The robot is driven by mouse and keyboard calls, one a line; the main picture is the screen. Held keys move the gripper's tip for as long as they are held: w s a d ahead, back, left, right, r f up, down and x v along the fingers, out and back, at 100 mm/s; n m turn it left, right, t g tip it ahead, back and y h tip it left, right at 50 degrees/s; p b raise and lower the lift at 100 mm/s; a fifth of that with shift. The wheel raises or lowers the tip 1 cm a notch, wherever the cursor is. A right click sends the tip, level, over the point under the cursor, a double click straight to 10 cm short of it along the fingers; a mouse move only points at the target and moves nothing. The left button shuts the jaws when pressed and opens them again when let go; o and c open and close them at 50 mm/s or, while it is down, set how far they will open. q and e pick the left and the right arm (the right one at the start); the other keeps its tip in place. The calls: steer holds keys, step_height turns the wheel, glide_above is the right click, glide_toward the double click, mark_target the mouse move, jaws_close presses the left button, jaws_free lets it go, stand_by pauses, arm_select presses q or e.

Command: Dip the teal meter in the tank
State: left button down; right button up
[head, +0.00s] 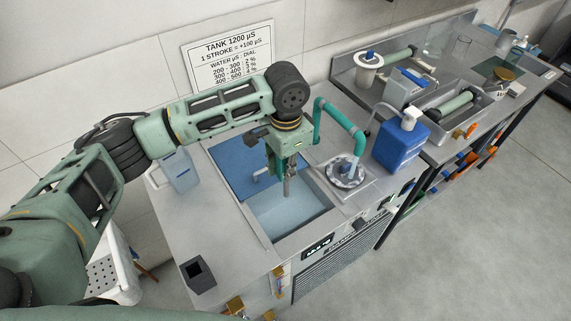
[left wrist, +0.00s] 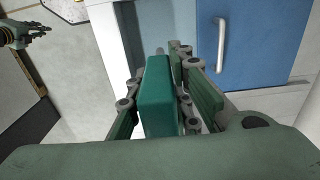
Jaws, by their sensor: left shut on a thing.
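The teal meter (left wrist: 155,95) is a block held upright between the fingers of my left gripper (head: 285,178), which is shut on it. In the head view the gripper points down over the open front part of the tank (head: 300,222), where pale blue water shows. The gripper hides most of the meter there, and I cannot tell whether its lower end touches the water. A blue lid (head: 228,165) with a light handle covers the back part of the tank; it also shows in the left wrist view (left wrist: 265,45). What looks like my right gripper (left wrist: 25,35) is small at the upper left of the left wrist view.
A teal pump pipe (head: 340,122) and a blue bottle (head: 398,145) with a white top stand right of the tank. A dark square holder (head: 198,273) sits at the bench's front left.

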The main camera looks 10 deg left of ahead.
arm_select(q)
steer(key=b, duration=0.6)
glide_above(286, 196)
steer(key=shift+w+a+f, duration=0.1)
steer(key=shift+w+f, duration=0.1)
steer(key=shift+f, duration=1.05)
steer(key=shift+w+f, duration=0.15)
steer(key=shift+f, duration=2.45)
steer(key=shift+f+b, duration=0.65)
steer(key=shift+f, duration=2)
steer(key=shift+r, duration=0.1)
step_height(286, 196, up, 12)
steer(key=p, duration=1.4)
steer(key=shift+r, duration=0.25)
steer(key=shift+f, duration=0.1)
